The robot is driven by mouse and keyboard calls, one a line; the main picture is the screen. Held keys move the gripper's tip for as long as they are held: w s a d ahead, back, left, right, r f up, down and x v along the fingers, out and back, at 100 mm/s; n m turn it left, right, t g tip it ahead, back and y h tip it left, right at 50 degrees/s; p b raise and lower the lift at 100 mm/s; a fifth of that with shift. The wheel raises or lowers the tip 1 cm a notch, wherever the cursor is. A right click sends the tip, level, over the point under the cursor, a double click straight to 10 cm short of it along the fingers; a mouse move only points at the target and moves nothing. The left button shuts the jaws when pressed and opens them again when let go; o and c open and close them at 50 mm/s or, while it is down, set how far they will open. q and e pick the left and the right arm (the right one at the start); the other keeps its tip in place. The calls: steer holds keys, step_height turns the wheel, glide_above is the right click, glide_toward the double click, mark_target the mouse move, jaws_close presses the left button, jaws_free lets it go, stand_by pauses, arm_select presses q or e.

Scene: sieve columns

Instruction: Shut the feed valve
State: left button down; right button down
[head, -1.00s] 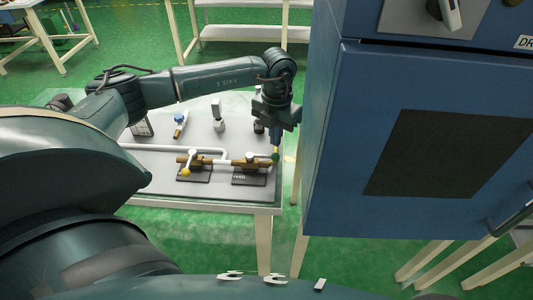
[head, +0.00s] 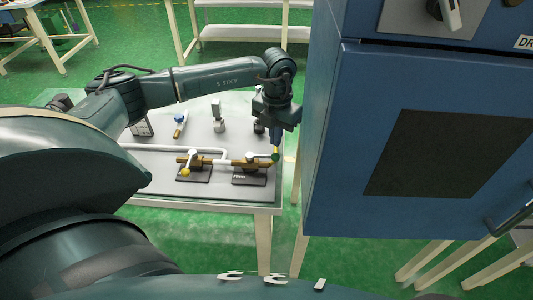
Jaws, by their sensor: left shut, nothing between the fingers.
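The feed valve (head: 251,163) is a brass valve on a dark plate marked FEED, at the right end of the white pipe on the table. A lever runs right from it along the pipe to a green knob (head: 276,156). My left gripper (head: 275,147) points down from above and is shut, with its fingertips at the green knob. Contact with the knob cannot be told. My right gripper is not in view.
A second brass valve (head: 196,161) with a yellow knob stands left of the feed valve. A blue-handled fitting (head: 180,120) and a grey one (head: 218,122) stand behind. A large blue cabinet (head: 345,190) is close on the right.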

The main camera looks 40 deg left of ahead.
mark_target(277, 155)
arm_select(q)
steer(key=shift+f, duration=0.2)
steer(key=shift+f+b, duration=1.25)
steer(key=shift+f, duration=0.3)
steer(key=shift+s+d+p, duration=0.35)
steer(key=shift+s+d, duration=0.2)
steer(key=shift+d, duration=0.1)
steer(key=shift+s, duration=0.1)
steer(key=shift+s+d+p, duration=0.3)
steer(key=shift+s+d, duration=0.2)
steer(key=shift+s, duration=0.1)
